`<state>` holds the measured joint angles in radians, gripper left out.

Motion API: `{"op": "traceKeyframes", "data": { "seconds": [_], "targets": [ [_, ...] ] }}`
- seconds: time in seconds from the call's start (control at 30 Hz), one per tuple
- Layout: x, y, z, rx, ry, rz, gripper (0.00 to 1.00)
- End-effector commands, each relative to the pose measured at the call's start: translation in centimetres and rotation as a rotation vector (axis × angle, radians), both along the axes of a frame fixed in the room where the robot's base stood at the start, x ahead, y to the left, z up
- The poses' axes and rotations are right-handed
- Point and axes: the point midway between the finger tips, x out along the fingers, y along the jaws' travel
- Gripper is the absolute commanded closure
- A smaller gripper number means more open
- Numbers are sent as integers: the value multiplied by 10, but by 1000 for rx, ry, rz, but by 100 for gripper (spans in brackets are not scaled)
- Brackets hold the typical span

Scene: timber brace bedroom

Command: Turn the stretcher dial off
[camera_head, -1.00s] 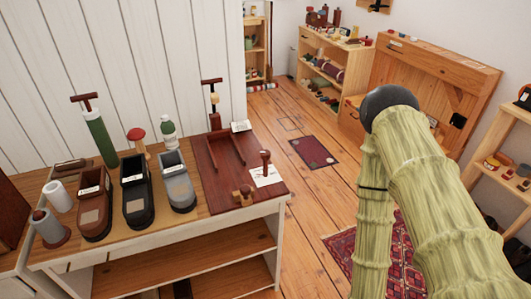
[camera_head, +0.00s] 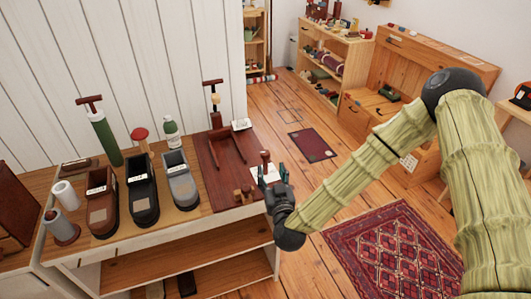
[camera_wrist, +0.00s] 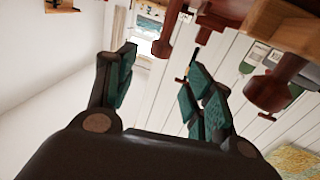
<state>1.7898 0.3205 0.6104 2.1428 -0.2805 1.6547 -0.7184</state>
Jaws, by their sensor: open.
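A dark red board (camera_head: 220,155) on the workbench carries a T-handled stretcher (camera_head: 215,105) at its back. My gripper (camera_head: 273,174) is open and empty at the board's front right corner, close to the peg. In the wrist view, which looks tilted, my gripper (camera_wrist: 165,75) has its fingers apart. The knob (camera_wrist: 275,92) shows right of them, apparently not touched.
Three shoes, including a black one (camera_head: 142,195), stand left of the board. The floor (camera_head: 350,205) right of the bench is open, with a patterned rug (camera_head: 390,255). Shelves line the far wall.

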Motion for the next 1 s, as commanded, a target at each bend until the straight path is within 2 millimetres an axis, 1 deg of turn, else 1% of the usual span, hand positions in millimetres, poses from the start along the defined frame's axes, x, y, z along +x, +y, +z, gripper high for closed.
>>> {"op": "traceKeyframes", "data": {
  "seconds": [0.17, 0.43, 0.6, 0.8, 1.0],
  "targets": [
    [22, 4, 2, 1, 1, -1, 48],
    [65, 13, 1, 0, 3, 0, 48],
    [85, 17, 0, 0, 4, 0, 48],
    [98, 19, -1, 0, 4, 1, 48],
    [100, 20, -1, 0, 4, 2, 48]
  ]
}}
